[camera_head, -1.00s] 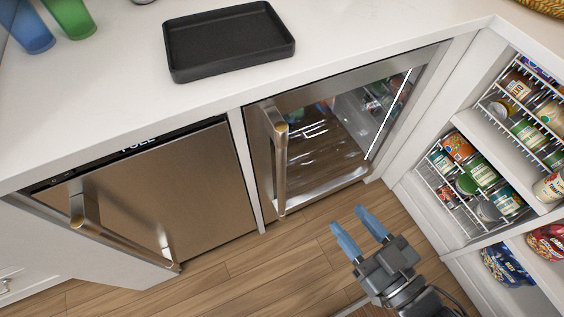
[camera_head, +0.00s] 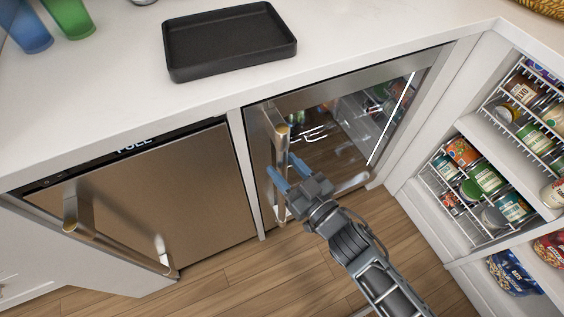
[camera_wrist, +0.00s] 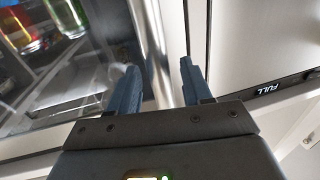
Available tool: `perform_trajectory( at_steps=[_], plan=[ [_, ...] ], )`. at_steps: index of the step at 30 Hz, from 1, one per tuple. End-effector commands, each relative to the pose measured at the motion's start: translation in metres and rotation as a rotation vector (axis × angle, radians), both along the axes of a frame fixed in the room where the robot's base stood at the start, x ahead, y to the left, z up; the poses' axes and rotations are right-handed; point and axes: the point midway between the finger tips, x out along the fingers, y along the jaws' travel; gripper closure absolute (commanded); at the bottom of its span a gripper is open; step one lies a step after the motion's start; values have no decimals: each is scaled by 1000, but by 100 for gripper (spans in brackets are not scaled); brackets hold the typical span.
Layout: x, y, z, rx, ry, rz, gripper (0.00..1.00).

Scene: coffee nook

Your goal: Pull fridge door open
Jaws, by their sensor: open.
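The fridge door (camera_head: 345,115) is a glass panel in a steel frame under the counter, and it looks shut. Its upright steel bar handle (camera_head: 281,150) is on the door's left side. My gripper (camera_head: 284,170) is open at the handle's middle to lower part, its blue fingers pointing at it. In the wrist view the handle (camera_wrist: 152,45) runs between the two open fingertips (camera_wrist: 160,78), with gaps visible on both sides. My gripper hides part of the handle's lower half in the head view. Bottles and cans show dimly behind the glass.
A steel appliance (camera_head: 165,190) with its own bar handle is left of the fridge. An open shelf unit with wire racks of cans (camera_head: 485,180) stands at the right. A black tray (camera_head: 230,40) and cups (camera_head: 70,18) are on the counter. The wooden floor (camera_head: 240,280) in front is clear.

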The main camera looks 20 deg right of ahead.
Motion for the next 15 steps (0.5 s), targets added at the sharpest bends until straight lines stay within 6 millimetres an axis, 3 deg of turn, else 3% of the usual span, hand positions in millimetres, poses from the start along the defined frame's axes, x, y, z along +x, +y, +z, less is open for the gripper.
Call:
perform_trajectory(
  at_steps=[6,15],
  plan=[
    [16,3,0,-1,1,-1,51],
    [17,3,0,0,1,-1,54]
  ],
)
